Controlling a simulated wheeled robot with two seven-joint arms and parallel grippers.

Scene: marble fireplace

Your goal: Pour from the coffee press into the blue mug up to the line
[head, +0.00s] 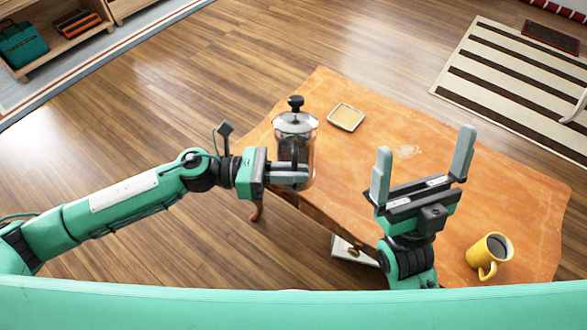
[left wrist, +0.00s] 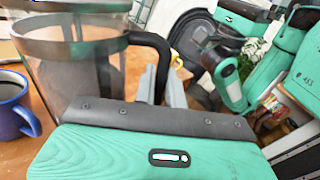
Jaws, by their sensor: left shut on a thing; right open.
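The coffee press (head: 295,124), glass with a metal band and black knob and handle, is upright in my left gripper (head: 292,174), at the table's left edge. The left wrist view shows the press (left wrist: 84,55) close up, with the gripper's fingers (left wrist: 162,88) shut at its black handle. The blue mug (left wrist: 12,118) stands left of the press in the left wrist view, partly cut off, with dark content inside. I cannot make it out in the head view, and its line is not visible. My right gripper (head: 425,152) is open and empty over the table.
The orange wooden table (head: 390,150) carries a small square dish (head: 346,117) at the back and a yellow mug (head: 490,254) of dark liquid at the right. A striped rug (head: 510,75) lies beyond. The table's middle behind my right gripper looks clear.

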